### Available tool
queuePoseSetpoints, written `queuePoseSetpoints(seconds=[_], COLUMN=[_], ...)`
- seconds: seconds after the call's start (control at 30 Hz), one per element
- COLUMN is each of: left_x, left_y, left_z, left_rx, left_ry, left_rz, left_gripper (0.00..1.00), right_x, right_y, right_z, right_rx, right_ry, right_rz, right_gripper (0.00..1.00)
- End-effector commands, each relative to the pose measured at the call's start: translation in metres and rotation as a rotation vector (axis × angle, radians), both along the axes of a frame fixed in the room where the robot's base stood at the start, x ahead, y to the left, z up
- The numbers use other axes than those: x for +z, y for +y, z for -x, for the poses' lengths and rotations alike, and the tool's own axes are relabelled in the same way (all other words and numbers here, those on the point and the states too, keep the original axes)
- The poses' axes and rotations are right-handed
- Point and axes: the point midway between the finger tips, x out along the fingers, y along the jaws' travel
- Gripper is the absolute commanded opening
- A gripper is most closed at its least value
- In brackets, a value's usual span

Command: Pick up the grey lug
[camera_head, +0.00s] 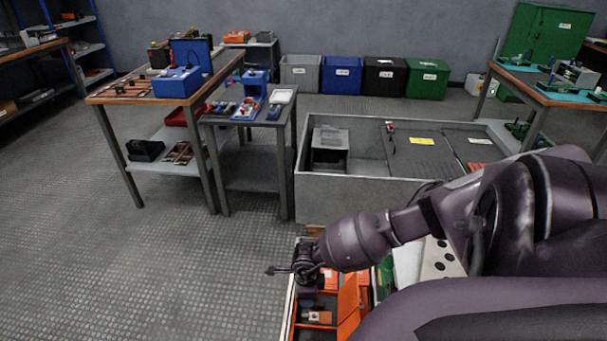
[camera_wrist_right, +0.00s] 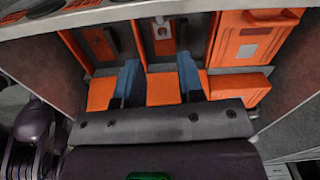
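A small light grey piece with a round hole, which looks like the grey lug (camera_wrist_right: 161,30), lies in the middle compartment of an orange-divided tray (camera_wrist_right: 240,87) in the right wrist view. My right gripper (camera_wrist_right: 160,78) shows two blue-grey fingers spread apart with nothing between them but an orange tray wall behind. The fingers point toward the compartments, and the lug is beyond them, apart from them. In the head view my right arm reaches over the tray (camera_head: 348,300), and its wrist hides part of it. My left gripper is not in view.
An orange lidded part (camera_wrist_right: 248,38) fills the right compartment, and dark-and-orange parts lie in the left one. Grey side walls (camera_wrist_right: 290,55) enclose the tray. A large grey bin (camera_head: 340,196) stands behind it. Open floor (camera_head: 130,270) lies to the left.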

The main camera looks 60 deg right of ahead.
Motion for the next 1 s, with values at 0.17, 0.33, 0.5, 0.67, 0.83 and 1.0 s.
queuePoseSetpoints(seconds=[0.17,0.33,0.5,0.67,0.83,1.0], left_x=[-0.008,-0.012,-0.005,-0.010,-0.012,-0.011], left_y=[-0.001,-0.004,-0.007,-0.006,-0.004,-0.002], left_z=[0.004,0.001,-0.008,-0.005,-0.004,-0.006], left_rx=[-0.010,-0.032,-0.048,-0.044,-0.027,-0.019], left_ry=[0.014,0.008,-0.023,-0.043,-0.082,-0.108], left_rz=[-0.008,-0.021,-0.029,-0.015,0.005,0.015], left_gripper=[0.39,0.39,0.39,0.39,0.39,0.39], right_x=[-0.021,-0.048,-0.059,-0.078,-0.100,-0.108], right_y=[-0.002,-0.001,-0.001,0.001,0.002,0.002], right_z=[0.003,0.004,0.002,0.004,0.004,0.001], right_rx=[0.002,0.001,0.002,0.002,0.001,0.000], right_ry=[0.010,0.011,0.005,0.010,0.011,0.004], right_rz=[0.007,0.005,0.005,0.003,0.002,0.003], right_gripper=[0.35,0.35,0.35,0.35,0.35,0.35])
